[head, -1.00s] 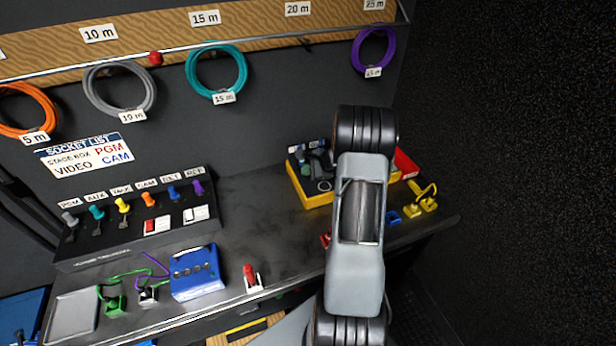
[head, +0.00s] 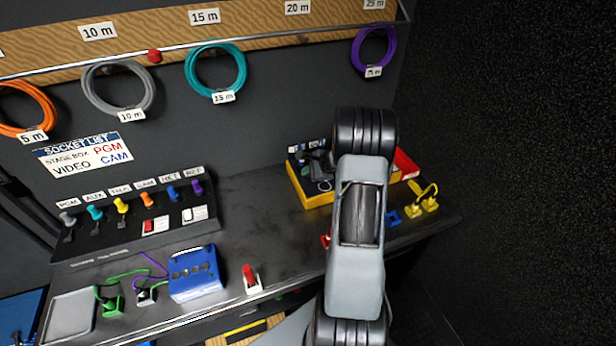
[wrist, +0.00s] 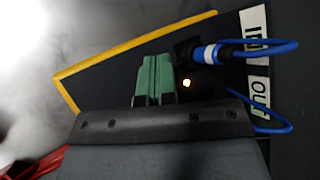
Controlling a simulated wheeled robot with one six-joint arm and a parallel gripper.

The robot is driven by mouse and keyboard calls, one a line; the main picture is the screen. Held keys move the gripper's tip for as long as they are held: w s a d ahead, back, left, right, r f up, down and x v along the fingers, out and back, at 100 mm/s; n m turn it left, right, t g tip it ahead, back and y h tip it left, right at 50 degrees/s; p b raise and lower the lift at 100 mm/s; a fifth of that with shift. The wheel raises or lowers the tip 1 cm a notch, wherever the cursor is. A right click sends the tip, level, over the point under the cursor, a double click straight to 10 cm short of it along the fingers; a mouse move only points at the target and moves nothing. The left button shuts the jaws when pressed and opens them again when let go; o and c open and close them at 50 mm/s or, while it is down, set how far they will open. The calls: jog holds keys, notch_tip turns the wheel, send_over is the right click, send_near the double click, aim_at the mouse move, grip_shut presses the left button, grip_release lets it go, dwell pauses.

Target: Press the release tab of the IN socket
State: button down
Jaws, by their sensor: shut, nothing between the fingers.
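A dark panel with a yellow edge (wrist: 105,62) fills much of the wrist view. It also shows in the head view as a yellow-edged box (head: 312,201), partly behind my arm. The IN label (wrist: 255,33) is at the upper right and the OUT label (wrist: 260,94) is below it. A black connector with a blue and white band (wrist: 209,54) sits at the IN socket (wrist: 186,48), with a blue cable looping right. The release tab cannot be made out. My gripper (wrist: 155,60), with green fingers, is shut and empty, just left of the socket; contact cannot be told.
In the head view, blue (head: 393,217) and yellow (head: 425,204) pieces lie right of my arm. A red switch (head: 251,279) stands on the desk's front edge. The desk's middle is clear.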

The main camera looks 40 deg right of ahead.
aim_at(308, 178)
jog(key=shift+r+p, duration=0.45)
jog(key=shift+r, duration=0.4)
jog(key=shift+r+p, duration=1.6)
jog(key=shift+r, duration=0.9)
